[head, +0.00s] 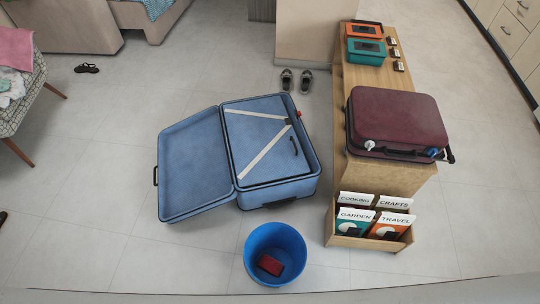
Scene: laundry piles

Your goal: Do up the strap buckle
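An open blue suitcase (196,168) lies on the floor in the middle of the head view, its lid folded out to the left. Two pale straps cross the panel in its right half: an upper strap (255,114) and a lower strap (262,160). They converge at the right side near a small dark piece (289,122) that looks like the buckle. It is too small to tell whether its parts are joined. A small red spot (299,114) shows on the rim beside it. Neither of my grippers is in view.
A blue bin (258,233) holding a red object (270,265) stands in front of the suitcase. A wooden bench (376,77) at the right carries a maroon suitcase (398,116) and two boxes. A book rack (345,242) stands at its near end. Grey shoes (296,81) lie behind.

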